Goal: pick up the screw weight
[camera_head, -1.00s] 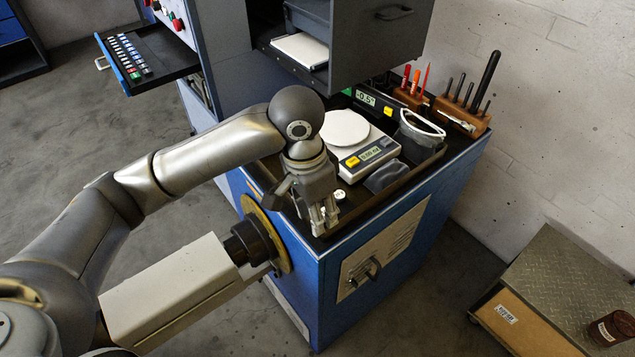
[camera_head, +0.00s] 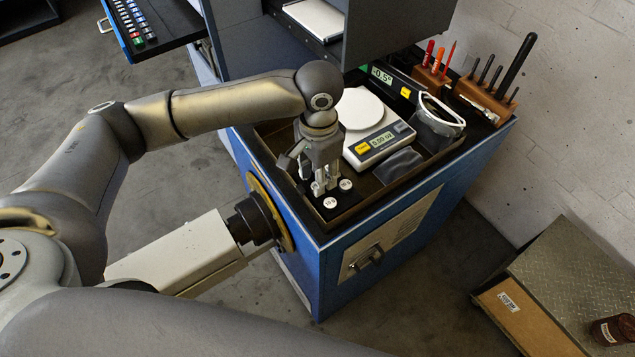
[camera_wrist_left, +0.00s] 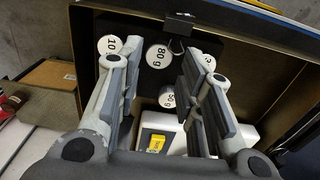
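Several white-topped screw weights stand in a dark holder at the near corner of the cart's tray. In the left wrist view I read 80 g (camera_wrist_left: 158,55), 10 g (camera_wrist_left: 110,43) and 50 g (camera_wrist_left: 167,96); a fourth weight (camera_wrist_left: 208,62) is partly hidden by a finger. Two white tops show in the head view, one nearer (camera_head: 330,203) and one farther right (camera_head: 345,184). My left gripper (camera_head: 321,190) points down over the holder. Its fingers (camera_wrist_left: 158,62) are apart, with the 80 g top showing between the tips. I see no weight held. My right gripper is out of view.
A scale (camera_head: 378,140) with a round white pan stands behind the weights. A grey pouch (camera_head: 398,165) and goggles (camera_head: 440,112) lie right of it. Tool blocks (camera_head: 487,101) stand at the back edge. A round flange (camera_head: 270,212) projects from the cart's left side.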

